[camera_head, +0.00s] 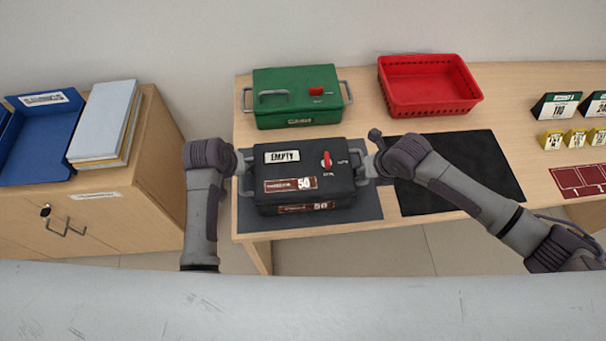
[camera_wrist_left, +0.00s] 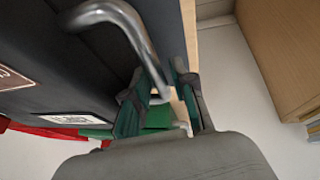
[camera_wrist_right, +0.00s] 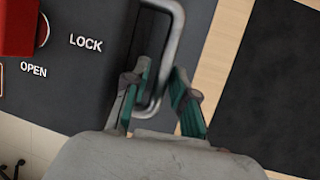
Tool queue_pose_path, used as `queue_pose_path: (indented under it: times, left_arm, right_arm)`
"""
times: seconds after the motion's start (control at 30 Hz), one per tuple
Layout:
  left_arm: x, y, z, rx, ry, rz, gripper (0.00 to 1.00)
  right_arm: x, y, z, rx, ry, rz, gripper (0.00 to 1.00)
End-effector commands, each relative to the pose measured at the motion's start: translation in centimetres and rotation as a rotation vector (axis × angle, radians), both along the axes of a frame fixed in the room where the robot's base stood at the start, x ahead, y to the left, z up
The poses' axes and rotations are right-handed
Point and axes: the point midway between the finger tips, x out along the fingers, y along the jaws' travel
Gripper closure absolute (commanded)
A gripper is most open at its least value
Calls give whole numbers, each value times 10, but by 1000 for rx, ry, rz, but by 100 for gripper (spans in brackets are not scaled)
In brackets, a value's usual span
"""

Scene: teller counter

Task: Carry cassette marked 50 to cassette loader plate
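The black cassette marked 50 (camera_head: 340,182) is on or just over a dark grey mat (camera_head: 370,208), with an EMPTY label and a red knob on top. It has a metal handle at each end. My left gripper (camera_head: 244,164) is at its left handle; in the left wrist view the handle (camera_wrist_left: 128,22) passes between the parted fingers (camera_wrist_left: 165,100). My right gripper (camera_head: 369,165) is at the right handle; in the right wrist view that handle (camera_wrist_right: 174,45) lies between the parted fingers (camera_wrist_right: 160,98). A black mat (camera_head: 458,165) lies to the right; I cannot tell which mat is the loader plate.
A green cassette (camera_head: 275,105) stands behind the black one. A red basket (camera_head: 430,108) is at the back. Number signs (camera_head: 556,106) and a dark red card (camera_head: 578,180) are at the far right. A cabinet (camera_head: 140,215) with a blue tray (camera_head: 35,150) stands left.

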Motion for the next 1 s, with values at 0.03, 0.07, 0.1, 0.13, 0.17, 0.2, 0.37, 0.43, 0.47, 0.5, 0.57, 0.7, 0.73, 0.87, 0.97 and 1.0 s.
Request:
queue_pose_path:
  times: [0.03,0.07,0.1,0.13,0.17,0.2,0.37,0.43,0.47,0.5,0.57,0.7,0.73,0.87,0.97,1.0]
  left_arm:
    - [0,0,0,0,0,0,75]
    - [0,0,0,0,0,0,75]
    - [0,0,0,0,0,0,75]
    - [0,0,0,0,0,0,75]
    - [0,0,0,0,0,0,76]
    - [0,0,0,0,0,0,83]
    - [0,0,0,0,0,0,100]
    - [0,0,0,0,0,0,100]
    - [0,0,0,0,0,0,100]
    - [0,0,0,0,0,0,100]
    - [0,0,0,0,0,0,100]
    - [0,0,0,0,0,0,100]
    - [0,0,0,0,0,0,100]
    - [1,0,2,0,-4,0,100]
    - [1,0,4,0,-4,0,100]
    - [1,0,5,0,-4,-1,100]
  right_arm:
    - [0,0,0,0,0,0,74]
    - [0,0,0,0,0,0,74]
    - [0,0,0,0,0,0,74]
    - [0,0,0,0,0,0,74]
    - [0,0,0,0,0,0,76]
    - [0,0,0,0,0,0,82]
    - [0,0,0,0,0,0,100]
    - [0,0,0,0,0,0,100]
    - [0,0,0,0,0,0,100]
    - [0,0,0,0,0,0,100]
    - [0,0,0,0,0,0,100]
    - [0,0,0,0,0,0,100]
    - [0,0,1,0,0,0,100]
    - [1,1,3,2,-4,0,100]
    - [1,1,4,2,-4,0,100]
    - [1,1,5,2,-4,0,100]
